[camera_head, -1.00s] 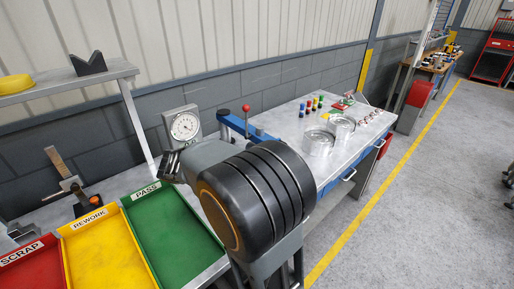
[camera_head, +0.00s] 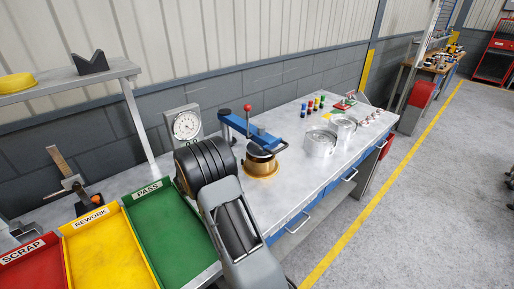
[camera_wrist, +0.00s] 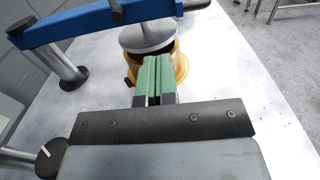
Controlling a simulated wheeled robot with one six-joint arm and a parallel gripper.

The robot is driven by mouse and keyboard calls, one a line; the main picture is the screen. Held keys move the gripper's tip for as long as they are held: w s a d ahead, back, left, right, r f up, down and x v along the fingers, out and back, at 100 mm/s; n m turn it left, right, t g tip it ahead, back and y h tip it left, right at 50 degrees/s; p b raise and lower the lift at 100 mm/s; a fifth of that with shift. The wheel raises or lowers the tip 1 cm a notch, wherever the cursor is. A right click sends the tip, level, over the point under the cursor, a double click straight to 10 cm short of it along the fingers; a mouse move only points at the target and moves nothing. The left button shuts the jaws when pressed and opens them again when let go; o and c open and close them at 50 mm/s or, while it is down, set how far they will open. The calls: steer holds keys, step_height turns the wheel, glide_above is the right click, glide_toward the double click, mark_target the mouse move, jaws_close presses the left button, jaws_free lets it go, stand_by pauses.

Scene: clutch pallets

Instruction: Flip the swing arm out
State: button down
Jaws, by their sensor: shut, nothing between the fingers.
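The blue swing arm (camera_head: 238,124) stands on a post on the bench, with a red-knobbed lever (camera_head: 248,112). It reaches over a brass-coloured pot (camera_head: 262,169). In the wrist view, the blue swing arm (camera_wrist: 75,24) crosses the top left, and a grey disc (camera_wrist: 147,38) under it sits over the brass pot (camera_wrist: 181,62). My gripper (camera_wrist: 158,62) has green fingers pressed together with nothing between them. In that picture the fingertips overlap the front of the pot and lie below the blue bar; contact is unclear. My gripper is hidden in the head view.
A dial gauge (camera_head: 186,125) stands behind my arm. Red, yellow (camera_head: 103,250) and green (camera_head: 166,229) trays lie at the left. Silver cylinders (camera_head: 320,143) and small coloured pegs stand farther along the bench. The bench front right of the pot is clear.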

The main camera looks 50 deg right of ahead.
mark_target(263, 144)
steer(key=d+p, duration=0.1)
steer(key=d, duration=0.3)
steer(key=d+p, duration=0.1)
steer(key=d, duration=0.3)
steer(key=s+d+p, duration=0.1)
steer(key=d+p, duration=0.1)
steer(key=d, duration=0.2)
steer(key=shift+d+r, duration=0.1)
steer(key=shift+d+p, duration=0.4)
steer(key=shift+d, duration=0.45)
